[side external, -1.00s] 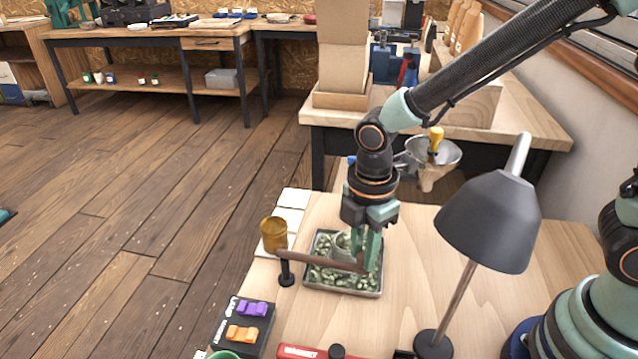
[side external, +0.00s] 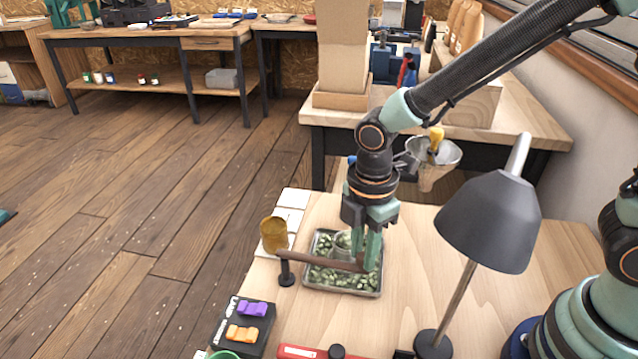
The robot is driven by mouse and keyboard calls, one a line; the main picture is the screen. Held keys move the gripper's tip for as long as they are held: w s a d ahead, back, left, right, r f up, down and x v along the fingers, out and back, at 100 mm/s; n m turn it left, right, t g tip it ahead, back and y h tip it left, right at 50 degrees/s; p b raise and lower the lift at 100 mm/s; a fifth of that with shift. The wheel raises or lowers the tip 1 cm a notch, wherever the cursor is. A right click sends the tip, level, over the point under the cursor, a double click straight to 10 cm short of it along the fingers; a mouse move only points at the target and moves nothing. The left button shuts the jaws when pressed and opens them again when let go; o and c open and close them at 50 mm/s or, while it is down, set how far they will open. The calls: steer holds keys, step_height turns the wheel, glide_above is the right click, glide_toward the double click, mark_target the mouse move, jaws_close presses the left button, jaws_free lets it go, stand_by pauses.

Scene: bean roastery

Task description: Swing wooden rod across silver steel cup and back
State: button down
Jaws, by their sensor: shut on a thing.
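The wooden rod (side external: 320,261) is a thin brown stick lying about level. My gripper (side external: 367,262) is shut on its right end, above the right part of a metal tray (side external: 342,290). The rod's left end appears at the top of a small black stand; I cannot tell if they touch. A silver cup (side external: 342,250) stands in the tray among green beans, with green beans heaped in it. My gripper partly hides the cup's right side. The rod crosses in front of the cup's lower part in the picture; its height against the rim is unclear.
The black stand (side external: 286,272) and an amber cup (side external: 273,236) are left of the tray. White tiles (side external: 292,198) lie behind. A dark lamp (side external: 490,222) stands at right. The table right of the tray is clear.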

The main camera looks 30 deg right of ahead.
stand_by(0.7)
steer(key=w+d+n, duration=0.4)
steer(key=w+n, duration=0.9)
steer(key=w, duration=0.1)
steer(key=shift+w, duration=0.25)
stand_by(0.5)
steer(key=c, duration=0.7)
jaws_free()
step_height(320, 180, up, 12)
steer(key=shift+r, duration=0.1)
